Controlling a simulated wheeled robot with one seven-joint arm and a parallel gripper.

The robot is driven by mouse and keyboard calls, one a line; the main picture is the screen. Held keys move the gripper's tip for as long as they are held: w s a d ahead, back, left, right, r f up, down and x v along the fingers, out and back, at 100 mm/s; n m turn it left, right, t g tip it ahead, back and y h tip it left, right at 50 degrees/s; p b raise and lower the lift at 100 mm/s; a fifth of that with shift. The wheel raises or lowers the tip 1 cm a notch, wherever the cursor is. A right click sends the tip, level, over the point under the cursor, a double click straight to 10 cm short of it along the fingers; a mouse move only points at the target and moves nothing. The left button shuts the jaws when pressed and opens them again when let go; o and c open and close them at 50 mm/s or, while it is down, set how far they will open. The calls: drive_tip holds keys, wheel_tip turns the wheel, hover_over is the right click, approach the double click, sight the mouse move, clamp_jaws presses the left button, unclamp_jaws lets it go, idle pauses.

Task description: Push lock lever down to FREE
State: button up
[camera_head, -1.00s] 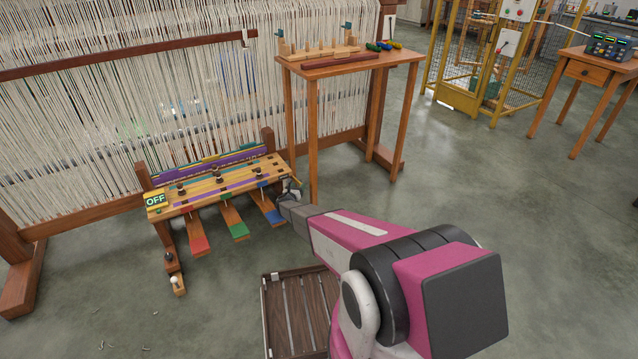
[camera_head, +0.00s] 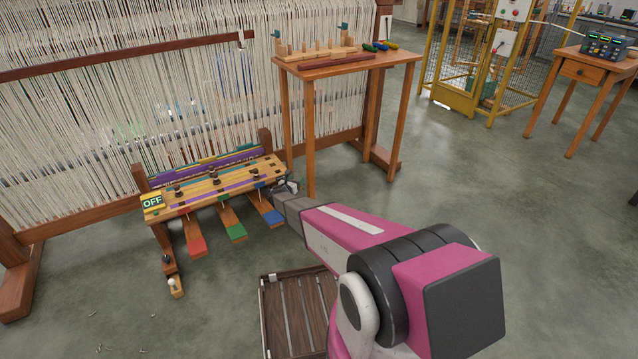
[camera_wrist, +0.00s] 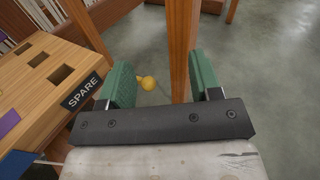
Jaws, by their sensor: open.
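My gripper (camera_head: 287,185) is at the right end of a wooden treadle bench (camera_head: 235,178). In the wrist view my gripper (camera_wrist: 163,78) is open, with two green finger pads apart and nothing held between them. A small yellow knob on a thin stem (camera_wrist: 147,82) shows in the gap, closer to the left pad; it may be the lock lever's end. I cannot tell its depth or whether a pad touches it. No FREE marking is readable.
A wooden table leg (camera_wrist: 181,45) stands upright beyond the fingers, under the small table (camera_head: 345,62). Red, green and blue treadles (camera_head: 235,231) slope from the bench front. An OFF sign (camera_head: 152,203) is at its left end. A slatted crate (camera_head: 300,312) lies below my arm.

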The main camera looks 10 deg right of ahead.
drive_tip(key=s+d+r+m+g, duration=0.4)
drive_tip(key=s+r+m, duration=0.1)
drive_tip(key=s, duration=0.3)
drive_tip(key=s+d+r+m+g, duration=0.4)
drive_tip(key=s+r+m, duration=0.1)
drive_tip(key=s+m, duration=0.3)
drive_tip(key=shift+s+d+r, duration=0.15)
drive_tip(key=shift+s+d, duration=0.25)
drive_tip(key=shift+s, duration=0.05)
drive_tip(key=shift+c, duration=0.3)
